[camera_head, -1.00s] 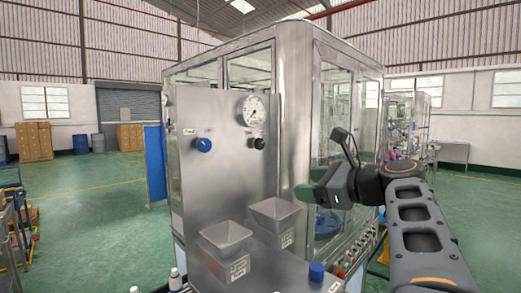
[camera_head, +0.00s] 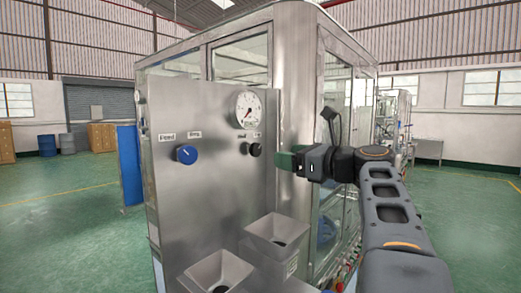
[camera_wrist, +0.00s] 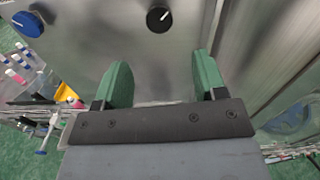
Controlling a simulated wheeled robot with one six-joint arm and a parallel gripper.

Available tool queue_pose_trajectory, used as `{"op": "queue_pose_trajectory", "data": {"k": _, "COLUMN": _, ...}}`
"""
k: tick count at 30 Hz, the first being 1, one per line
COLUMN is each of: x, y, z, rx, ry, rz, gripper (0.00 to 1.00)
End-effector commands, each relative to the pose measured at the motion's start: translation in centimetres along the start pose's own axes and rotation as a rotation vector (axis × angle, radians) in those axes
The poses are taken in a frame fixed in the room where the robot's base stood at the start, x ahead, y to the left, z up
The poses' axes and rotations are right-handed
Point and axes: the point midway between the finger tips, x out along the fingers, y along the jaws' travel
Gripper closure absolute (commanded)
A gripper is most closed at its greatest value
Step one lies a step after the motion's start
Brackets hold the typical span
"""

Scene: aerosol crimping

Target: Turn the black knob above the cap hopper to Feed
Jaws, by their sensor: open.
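The black knob (camera_head: 255,149) sits on the upright steel panel, below and right of the round gauge, above the right-hand hopper (camera_head: 277,238). In the wrist view the black knob (camera_wrist: 159,19) shows beyond the fingertips, its white pointer line slanting up and right. Small labels stand above it; their words are too small to read. My gripper (camera_head: 283,160) is just right of the knob in the head view, its green fingers open. In the wrist view the fingers of my gripper (camera_wrist: 163,75) are spread and empty, with the knob ahead between their lines and apart from them.
A blue knob (camera_head: 187,154) is on the same steel panel (camera_head: 200,210), to the left. The gauge (camera_head: 247,109) is above the black knob. A second hopper (camera_head: 218,270) stands lower left. The glazed cabinet's steel corner post (camera_head: 294,100) is behind my gripper.

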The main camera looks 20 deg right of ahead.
Motion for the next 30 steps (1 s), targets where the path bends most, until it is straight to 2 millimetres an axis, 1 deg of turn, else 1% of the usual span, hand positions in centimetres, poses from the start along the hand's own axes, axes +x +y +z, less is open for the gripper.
{"op": "queue_pose_trajectory", "data": {"k": 1, "x": 1.2, "y": 0.2, "z": 0.2, "rx": 0.001, "ry": 0.000, "rz": 0.007, "gripper": 0.35}}
{"op": "queue_pose_trajectory", "data": {"k": 6, "x": 4.4, "y": 0.1, "z": 0.2, "rx": 0.001, "ry": 0.002, "rz": 0.005, "gripper": 0.35}}
{"op": "queue_pose_trajectory", "data": {"k": 9, "x": 5.9, "y": 0.1, "z": 0.2, "rx": 0.000, "ry": 0.002, "rz": 0.004, "gripper": 0.35}}
{"op": "queue_pose_trajectory", "data": {"k": 15, "x": 8.1, "y": -0.1, "z": 0.1, "rx": -0.001, "ry": 0.002, "rz": 0.000, "gripper": 0.35}}
{"op": "queue_pose_trajectory", "data": {"k": 21, "x": 8.9, "y": -0.1, "z": 0.0, "rx": -0.001, "ry": 0.002, "rz": -0.003, "gripper": 0.35}}
{"op": "queue_pose_trajectory", "data": {"k": 30, "x": 9.0, "y": -0.1, "z": 0.0, "rx": -0.002, "ry": 0.002, "rz": -0.004, "gripper": 0.35}}
